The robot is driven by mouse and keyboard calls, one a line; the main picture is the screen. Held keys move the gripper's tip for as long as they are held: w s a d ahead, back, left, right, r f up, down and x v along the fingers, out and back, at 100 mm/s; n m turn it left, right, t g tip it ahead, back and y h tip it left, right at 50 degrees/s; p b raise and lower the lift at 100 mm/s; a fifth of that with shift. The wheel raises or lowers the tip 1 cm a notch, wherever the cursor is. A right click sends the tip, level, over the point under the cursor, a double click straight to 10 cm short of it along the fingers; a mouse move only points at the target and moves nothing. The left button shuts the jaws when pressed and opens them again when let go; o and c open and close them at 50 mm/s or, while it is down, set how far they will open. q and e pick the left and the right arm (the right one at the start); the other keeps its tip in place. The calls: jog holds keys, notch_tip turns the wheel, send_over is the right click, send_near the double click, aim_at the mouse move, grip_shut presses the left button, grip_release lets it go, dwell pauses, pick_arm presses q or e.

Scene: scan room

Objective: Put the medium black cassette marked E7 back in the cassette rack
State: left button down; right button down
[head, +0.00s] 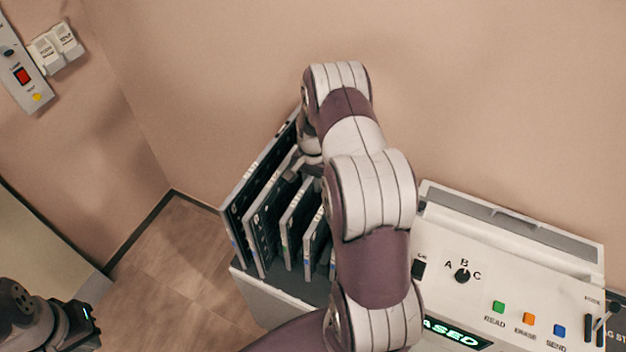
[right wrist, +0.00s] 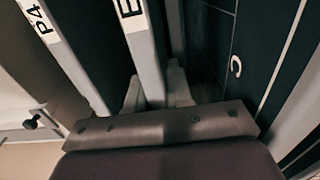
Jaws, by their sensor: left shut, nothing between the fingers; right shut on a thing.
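In the right wrist view a dark cassette (right wrist: 148,62) with a pale spine stands between the fingers of my right gripper (right wrist: 157,92), which is shut on it. Its label shows an E; the rest is cut off. In the head view my right arm reaches over the cassette rack (head: 262,297), and my right gripper (head: 299,172) is partly hidden at the cassettes' upper edges. I cannot tell whether the held cassette is fully seated. My left gripper (head: 84,325) is shut and empty at the lower left, away from the rack.
Several upright dark cassettes (head: 262,168) stand side by side in the rack. One marked P4 (right wrist: 68,65) is just left of the held one in the wrist view. A white reader console (head: 510,270) stands right of the rack. The wall is close behind; floor shows at left.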

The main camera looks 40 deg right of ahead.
jog(key=shift+w+f+b, duration=0.1)
jog(key=shift+f+b, duration=0.3)
jog(key=shift+f, duration=0.2)
jog(key=c, duration=1.1)
grip_release()
jog(key=shift+o, duration=0.8)
notch_tip(320, 180, up, 13)
jog(key=b, duration=0.4)
jog(key=shift+f, duration=0.2)
